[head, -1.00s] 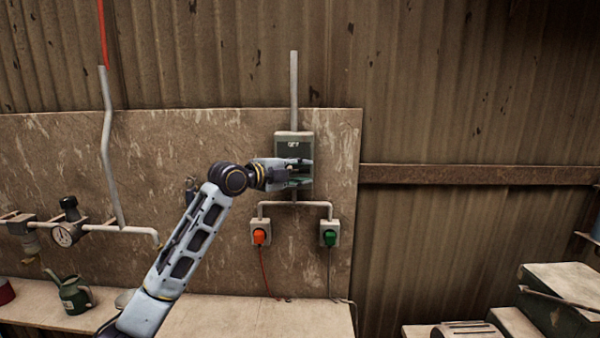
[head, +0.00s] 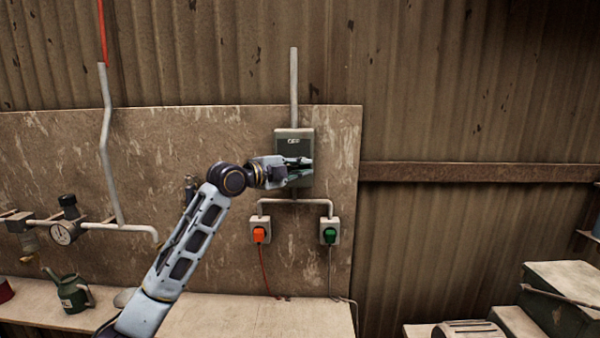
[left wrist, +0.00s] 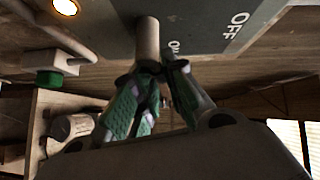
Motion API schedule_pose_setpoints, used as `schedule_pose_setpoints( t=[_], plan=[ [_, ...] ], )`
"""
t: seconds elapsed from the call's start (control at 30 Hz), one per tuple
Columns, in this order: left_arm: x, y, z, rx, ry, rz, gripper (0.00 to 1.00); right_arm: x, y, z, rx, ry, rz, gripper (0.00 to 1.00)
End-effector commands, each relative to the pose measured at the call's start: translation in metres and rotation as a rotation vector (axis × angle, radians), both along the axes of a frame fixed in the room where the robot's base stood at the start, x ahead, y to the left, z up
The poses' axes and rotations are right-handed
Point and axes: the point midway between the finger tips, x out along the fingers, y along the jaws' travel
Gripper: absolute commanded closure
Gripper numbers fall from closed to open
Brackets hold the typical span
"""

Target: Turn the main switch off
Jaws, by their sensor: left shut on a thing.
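The main switch is a grey-green box (head: 290,138) on the stained wall panel, with a conduit above and below it. In the left wrist view its dark plate (left wrist: 200,22) carries the letters OFF and ON. A pale round switch handle (left wrist: 148,38) stands out from the plate, between my green-padded fingertips. My left gripper (head: 303,168) is in front of the box's lower half, shut on the handle; it also shows in the left wrist view (left wrist: 160,72). The gripper hides the handle in the head view. My right gripper is not in view.
Below the box are an orange switch (head: 259,234) and a green switch (head: 329,235). At left are a pipe with a gauge (head: 64,232) and a green watering can (head: 72,292) on the bench (head: 230,312). The wall right of the panel is open.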

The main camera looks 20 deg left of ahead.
Motion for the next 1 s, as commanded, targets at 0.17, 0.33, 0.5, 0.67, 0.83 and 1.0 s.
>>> schedule_pose_setpoints(
  t=[0.17,0.33,0.5,0.67,0.83,1.0],
  plan=[
    [0.0,0.001,-0.002,-0.074,-0.023,0.0,1.0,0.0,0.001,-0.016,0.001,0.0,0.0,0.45],
    [0.0,0.001,0.0,-0.159,-0.047,0.001,1.0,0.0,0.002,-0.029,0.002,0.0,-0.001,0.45],
    [-0.001,0.002,0.003,-0.246,-0.071,0.0,1.0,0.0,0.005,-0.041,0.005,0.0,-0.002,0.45],
    [-0.001,0.003,0.006,-0.329,-0.095,-0.001,1.0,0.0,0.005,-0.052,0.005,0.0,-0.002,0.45],
    [-0.001,0.005,0.008,-0.42,-0.121,0.0,1.0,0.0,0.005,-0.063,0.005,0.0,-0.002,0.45],
    [-0.002,0.007,0.011,-0.517,-0.149,0.0,1.0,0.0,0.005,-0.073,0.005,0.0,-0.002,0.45]
  ],
)
